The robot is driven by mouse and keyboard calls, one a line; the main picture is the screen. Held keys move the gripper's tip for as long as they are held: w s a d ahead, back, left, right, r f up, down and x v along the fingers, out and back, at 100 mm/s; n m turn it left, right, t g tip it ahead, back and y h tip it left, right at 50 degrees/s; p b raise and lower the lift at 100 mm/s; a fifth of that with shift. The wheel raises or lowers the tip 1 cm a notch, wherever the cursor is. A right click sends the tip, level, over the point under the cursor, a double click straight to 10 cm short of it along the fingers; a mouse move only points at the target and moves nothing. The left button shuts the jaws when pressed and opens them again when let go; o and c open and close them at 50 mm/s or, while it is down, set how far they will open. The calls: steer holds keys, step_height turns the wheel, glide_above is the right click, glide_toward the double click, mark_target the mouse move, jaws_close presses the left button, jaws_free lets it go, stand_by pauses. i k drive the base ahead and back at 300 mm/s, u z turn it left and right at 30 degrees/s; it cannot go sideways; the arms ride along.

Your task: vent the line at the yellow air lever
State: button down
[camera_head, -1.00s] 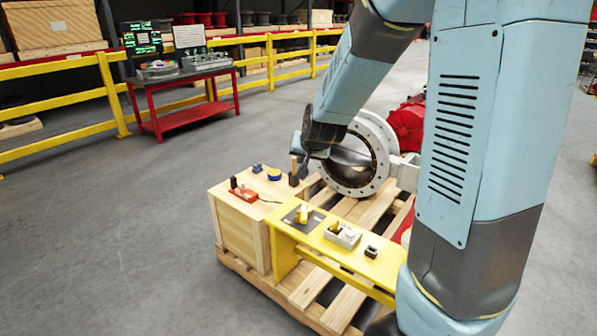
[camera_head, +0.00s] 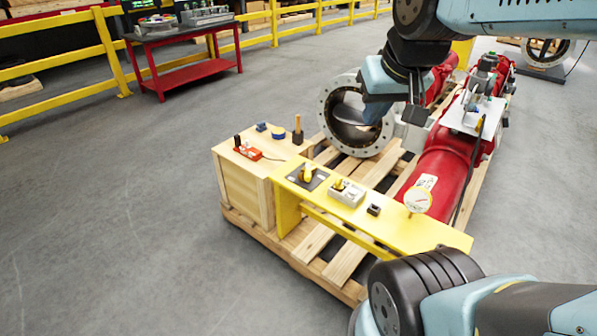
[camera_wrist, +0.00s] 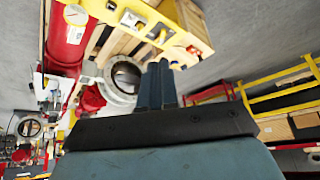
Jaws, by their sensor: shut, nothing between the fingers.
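On the yellow bench (camera_head: 395,230) in the head view, a yellow handle (camera_head: 307,173) stands on a dark plate. Beside it a small yellow piece (camera_head: 338,185) sits on a pale box. I cannot tell for sure which of these, or a small part on the actuator, is the yellow air lever. The red actuator cylinder (camera_head: 440,172) lies behind the bench, with a round gauge (camera_head: 418,199) near its end. My gripper (camera_head: 416,114) hangs above and beyond the bench, near the flanged valve. In the wrist view its fingers (camera_wrist: 157,66) are together, empty and apart from the bench.
The flanged valve ring (camera_head: 325,112) stands on a wooden pallet (camera_head: 315,243). A wooden crate (camera_head: 240,190) carries an orange-red block (camera_head: 247,153) and other small pieces. Yellow railing (camera_head: 118,70) and a red table (camera_head: 180,72) stand behind. The floor at left is clear.

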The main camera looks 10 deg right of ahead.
mark_target(307, 172)
steer(key=u, duration=0.7)
steer(key=i, duration=0.15)
steer(key=z, duration=2.95)
steer(key=k, duration=1)
steer(key=u, duration=1.75)
steer(key=i, duration=0.9)
